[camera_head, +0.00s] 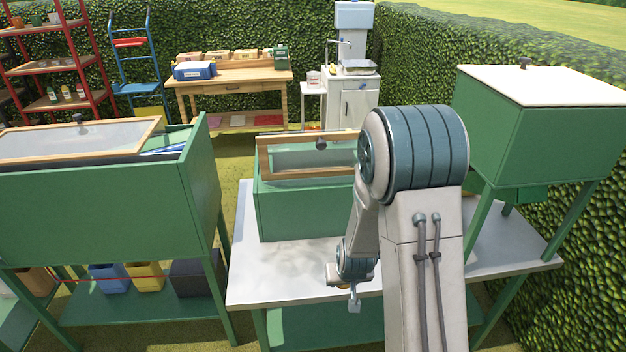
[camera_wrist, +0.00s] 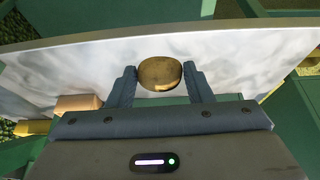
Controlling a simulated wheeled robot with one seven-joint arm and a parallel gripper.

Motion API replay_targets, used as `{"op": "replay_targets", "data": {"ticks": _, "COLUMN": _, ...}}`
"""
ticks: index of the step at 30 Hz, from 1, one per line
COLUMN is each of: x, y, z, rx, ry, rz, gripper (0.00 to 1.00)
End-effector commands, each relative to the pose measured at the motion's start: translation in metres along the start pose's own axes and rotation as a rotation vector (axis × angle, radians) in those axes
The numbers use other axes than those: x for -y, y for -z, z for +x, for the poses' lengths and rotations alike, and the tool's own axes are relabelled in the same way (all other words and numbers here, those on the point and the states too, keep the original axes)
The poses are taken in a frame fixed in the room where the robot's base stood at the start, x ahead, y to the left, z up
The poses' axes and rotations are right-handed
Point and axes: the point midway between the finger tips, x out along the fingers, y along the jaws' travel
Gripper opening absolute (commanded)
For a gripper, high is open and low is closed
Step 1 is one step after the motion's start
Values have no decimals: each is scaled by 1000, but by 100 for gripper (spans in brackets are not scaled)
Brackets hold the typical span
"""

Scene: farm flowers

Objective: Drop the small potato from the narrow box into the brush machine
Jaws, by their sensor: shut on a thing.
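In the wrist view a small brown potato (camera_wrist: 160,73) sits between the two blue fingers of my gripper (camera_wrist: 160,82), which is shut on it. The grey-white table top lies behind the potato in that view. In the head view my gripper (camera_head: 354,299) hangs near the front of the metal table, and the potato cannot be made out there. A green box with a wood-framed clear lid (camera_head: 300,205) stands on the table behind my arm. A green machine with a white lid (camera_head: 540,125) stands at the right. I cannot tell which one is the brush machine.
The metal table top (camera_head: 262,283) is bare at its front left. A large green bin with a framed lid (camera_head: 105,205) stands at the left. Coloured boxes (camera_head: 145,277) sit on its lower shelf. A hedge closes off the right and back.

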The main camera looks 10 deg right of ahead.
Motion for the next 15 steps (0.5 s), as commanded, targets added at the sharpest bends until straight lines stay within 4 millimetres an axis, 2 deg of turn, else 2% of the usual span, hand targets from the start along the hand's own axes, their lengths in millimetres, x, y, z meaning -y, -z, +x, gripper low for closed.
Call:
{"op": "replay_targets", "data": {"ticks": 1, "x": 0, "y": 7, "z": -17, "rx": 0, "ry": 0, "rz": -1, "gripper": 24}}
{"op": "replay_targets", "data": {"ticks": 9, "x": 0, "y": 20, "z": -48, "rx": 0, "ry": 1, "rz": -3, "gripper": 24}}
{"op": "replay_targets", "data": {"ticks": 11, "x": 1, "y": 34, "z": -45, "rx": -8, "ry": 4, "rz": -6, "gripper": 24}}
{"op": "replay_targets", "data": {"ticks": 15, "x": 1, "y": 74, "z": -55, "rx": -8, "ry": 12, "rz": -14, "gripper": 24}}
